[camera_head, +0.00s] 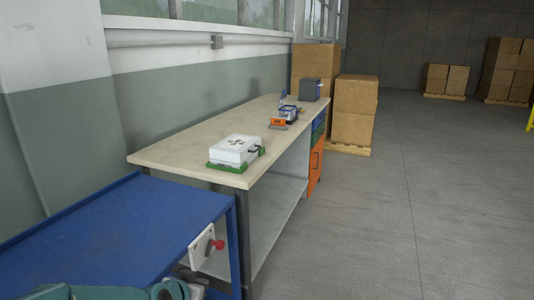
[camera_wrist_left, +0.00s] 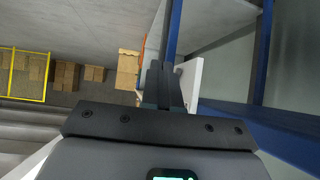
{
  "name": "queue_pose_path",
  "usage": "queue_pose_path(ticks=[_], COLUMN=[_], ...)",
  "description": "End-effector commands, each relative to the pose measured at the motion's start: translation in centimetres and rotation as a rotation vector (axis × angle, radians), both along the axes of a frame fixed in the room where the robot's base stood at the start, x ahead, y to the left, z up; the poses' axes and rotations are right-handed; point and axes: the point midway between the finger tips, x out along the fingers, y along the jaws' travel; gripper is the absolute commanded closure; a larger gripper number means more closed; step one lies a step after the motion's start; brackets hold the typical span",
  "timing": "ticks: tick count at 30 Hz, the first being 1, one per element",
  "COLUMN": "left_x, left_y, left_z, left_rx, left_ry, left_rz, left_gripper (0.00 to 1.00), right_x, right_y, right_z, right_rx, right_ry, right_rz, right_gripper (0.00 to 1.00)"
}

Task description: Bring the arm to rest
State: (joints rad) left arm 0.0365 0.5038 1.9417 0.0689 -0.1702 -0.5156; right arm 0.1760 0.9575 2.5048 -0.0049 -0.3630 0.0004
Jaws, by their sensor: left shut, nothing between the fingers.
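My left gripper (camera_wrist_left: 165,88) shows in the left wrist view with its dark fingers together and nothing between them. It is close to a white panel (camera_wrist_left: 192,84) beside a blue frame post; I cannot tell whether they touch. In the head view part of my teal arm shows at the bottom edge, just below the blue cart's front side. The gripper's fingertips cannot be made out there. My right gripper is in neither view.
A blue cart (camera_head: 105,235) carries a white panel (camera_head: 201,243) with a red knob (camera_head: 217,244). A workbench (camera_head: 180,150) beyond holds a white case (camera_head: 235,149) and small tools. Boxes (camera_head: 355,95) stand past it. The floor (camera_head: 400,220) at right is clear.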

Motion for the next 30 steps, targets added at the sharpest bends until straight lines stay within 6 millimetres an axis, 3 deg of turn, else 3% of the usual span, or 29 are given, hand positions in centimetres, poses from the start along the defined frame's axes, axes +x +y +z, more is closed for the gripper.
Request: queue_pose_path(ticks=[1,6,9,15,19,20,21,22,30], left_x=[-1.8,-10.2,-15.9,-26.2,-32.2,-32.7,-31.9,-31.9,-31.8], left_y=[-0.5,-2.6,-3.9,-6.2,-7.5,-7.5,-7.4,-7.4,-7.4], left_z=[-4.4,-15.9,-20.6,-25.2,-25.6,-25.3,-25.2,-23.0,-15.4], left_rx=[-0.005,-0.060,-0.104,-0.186,-0.247,-0.274,-0.307,-0.302,-0.299], left_ry=[0.092,0.379,0.535,0.787,0.923,0.934,0.925,0.924,0.922], left_rz=[-0.012,-0.017,-0.004,0.051,0.129,0.180,0.250,0.240,0.235], left_gripper=[1.00,1.00,1.00,1.00,1.00,1.00,1.00,1.00,1.00], right_x=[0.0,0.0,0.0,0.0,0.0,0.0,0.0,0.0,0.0], right_y=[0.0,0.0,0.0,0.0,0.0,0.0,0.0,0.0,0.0], right_z=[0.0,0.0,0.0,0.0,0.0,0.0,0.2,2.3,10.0], right_rx=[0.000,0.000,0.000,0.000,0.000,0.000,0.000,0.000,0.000], right_ry=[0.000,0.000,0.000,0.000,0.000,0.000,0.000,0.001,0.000], right_rz=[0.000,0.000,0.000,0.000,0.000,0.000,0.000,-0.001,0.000], right_gripper=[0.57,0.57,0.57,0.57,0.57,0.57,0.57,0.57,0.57])
